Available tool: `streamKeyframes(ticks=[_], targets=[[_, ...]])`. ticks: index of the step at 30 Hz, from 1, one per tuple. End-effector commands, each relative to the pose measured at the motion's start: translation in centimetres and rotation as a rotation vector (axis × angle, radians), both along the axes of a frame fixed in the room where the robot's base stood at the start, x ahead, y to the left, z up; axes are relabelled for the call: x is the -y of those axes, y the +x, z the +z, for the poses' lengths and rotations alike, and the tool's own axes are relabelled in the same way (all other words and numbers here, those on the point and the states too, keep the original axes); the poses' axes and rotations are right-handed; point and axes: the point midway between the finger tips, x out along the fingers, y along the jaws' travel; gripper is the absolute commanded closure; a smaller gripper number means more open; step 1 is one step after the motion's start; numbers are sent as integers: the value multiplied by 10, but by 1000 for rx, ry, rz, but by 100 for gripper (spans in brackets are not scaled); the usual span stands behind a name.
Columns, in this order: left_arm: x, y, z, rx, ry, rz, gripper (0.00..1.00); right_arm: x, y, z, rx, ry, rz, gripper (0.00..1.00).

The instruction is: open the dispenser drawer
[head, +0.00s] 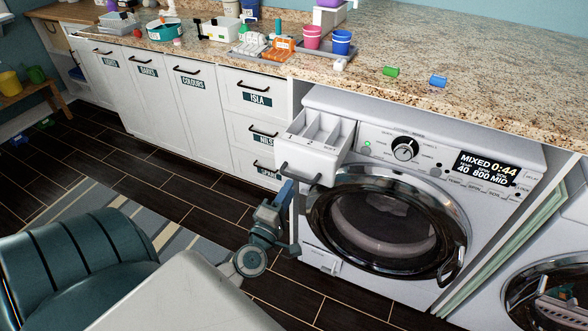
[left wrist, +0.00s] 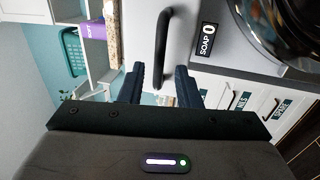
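The white dispenser drawer (head: 325,132) stands pulled out from the upper left of the washing machine (head: 400,200), with its open compartments showing. Its dark bar handle (head: 302,173) is on the front face. My left gripper (head: 288,200) is just below the drawer front. In the left wrist view, its two dark fingers (left wrist: 161,78) are apart. The black handle (left wrist: 162,45) shows between and beyond them, with clear space on both sides; contact is not visible. The drawer front with a SOAP label (left wrist: 203,55) lies behind it. My right gripper is not in view.
The round washer door (head: 390,222) is shut below the drawer. White cabinets (head: 185,105) stand left of the machine, under a granite counter (head: 440,50) holding cups and trays. A teal chair or basket-like object (head: 70,265) is at lower left. Dark floor lies between.

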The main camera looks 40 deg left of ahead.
Motion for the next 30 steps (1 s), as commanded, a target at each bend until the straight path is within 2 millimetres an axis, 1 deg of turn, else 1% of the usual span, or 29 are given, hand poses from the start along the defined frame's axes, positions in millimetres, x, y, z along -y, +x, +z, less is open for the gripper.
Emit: streamKeyframes(ticks=[1, 3, 6, 10, 15, 30], targets=[[2, -11, -6, -3, -2, 0, 70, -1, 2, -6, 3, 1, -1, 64], [5, -22, -8, -2, 0, 0, 70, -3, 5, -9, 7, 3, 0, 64], [9, -36, -10, -2, -1, 0, 70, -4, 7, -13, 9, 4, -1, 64], [11, -46, -11, 0, -1, 0, 70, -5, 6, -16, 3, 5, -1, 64], [12, -51, -10, 0, -1, 1, 70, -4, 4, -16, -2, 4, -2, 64], [12, -50, -11, -1, 1, 0, 70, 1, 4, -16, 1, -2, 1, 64]])
